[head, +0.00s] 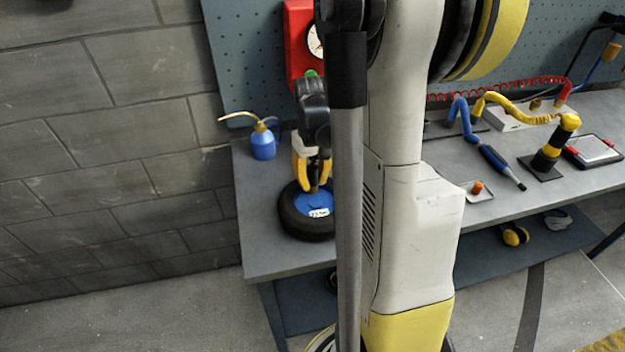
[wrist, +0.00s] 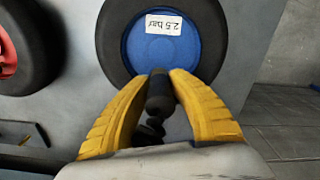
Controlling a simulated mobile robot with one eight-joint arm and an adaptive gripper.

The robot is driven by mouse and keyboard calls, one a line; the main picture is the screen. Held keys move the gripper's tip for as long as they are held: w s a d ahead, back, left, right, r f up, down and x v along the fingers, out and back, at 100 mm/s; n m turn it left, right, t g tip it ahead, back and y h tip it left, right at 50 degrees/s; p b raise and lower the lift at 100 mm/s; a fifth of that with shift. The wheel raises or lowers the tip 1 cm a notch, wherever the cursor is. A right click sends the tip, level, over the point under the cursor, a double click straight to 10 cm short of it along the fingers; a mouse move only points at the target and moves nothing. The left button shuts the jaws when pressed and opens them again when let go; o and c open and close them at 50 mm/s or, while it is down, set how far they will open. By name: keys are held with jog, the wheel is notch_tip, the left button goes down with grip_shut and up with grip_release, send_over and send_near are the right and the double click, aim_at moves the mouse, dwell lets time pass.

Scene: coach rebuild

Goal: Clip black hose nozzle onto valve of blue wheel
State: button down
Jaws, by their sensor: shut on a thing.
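The blue wheel is a black tyre with a blue disc (wrist: 140,45) and a "2.5 bar" label. It lies at the left end of the bench in the head view (head: 300,226). My gripper (wrist: 164,78) has yellow fingers closed around the black hose nozzle (wrist: 160,95), at the disc's near edge in the wrist view. In the head view my gripper (head: 312,182) is over the far part of the wheel. The valve is hidden behind the nozzle and fingers. I cannot tell whether the nozzle touches it.
A tyre with a red hub (wrist: 8,55) is at the left in the wrist view. A blue oil can (head: 263,144) stands on the bench behind the wheel. A red gauge box (head: 298,50) hangs on the pegboard. My arm hides the middle of the bench (head: 260,255).

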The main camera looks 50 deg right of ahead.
jog(key=shift+f, duration=0.25)
jog(key=c, duration=1.2)
grip_release()
jog(key=shift+o, duration=0.2)
jog(key=shift+r, duration=0.15)
notch_tip(320, 180, up, 12)
jog(key=shift+f, duration=0.1)
